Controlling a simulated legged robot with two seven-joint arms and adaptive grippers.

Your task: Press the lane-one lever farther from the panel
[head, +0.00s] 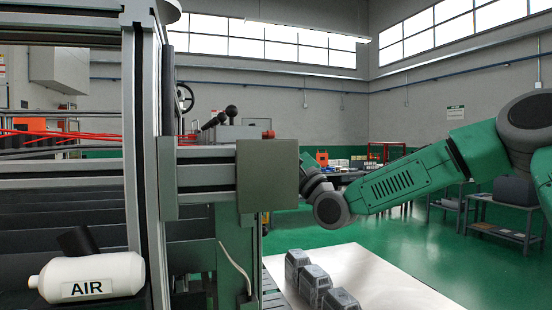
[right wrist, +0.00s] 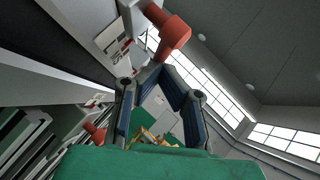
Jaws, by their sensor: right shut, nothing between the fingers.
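In the right wrist view, a red lever handle (right wrist: 172,38) stands just beyond the fingertips of my right gripper (right wrist: 158,72). The fingers are shut with nothing between them; I cannot tell whether they touch the handle. A second red handle (right wrist: 95,132) is lower left, beside the fingers. In the head view, a small red knob (head: 268,134) shows above the grey box, and two black-knobbed levers (head: 221,117) stand behind the beam. I cannot tell which lever is lane one. My right arm comes in from the right; its gripper is hidden behind the grey box. My left gripper is not in view.
The grey box (head: 267,175) and upright metal post (head: 140,120) block part of the head view. A white AIR cylinder (head: 90,277) is at lower left. Several grey foil-tray-like blocks (head: 318,284) lie on a pale table (head: 385,285).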

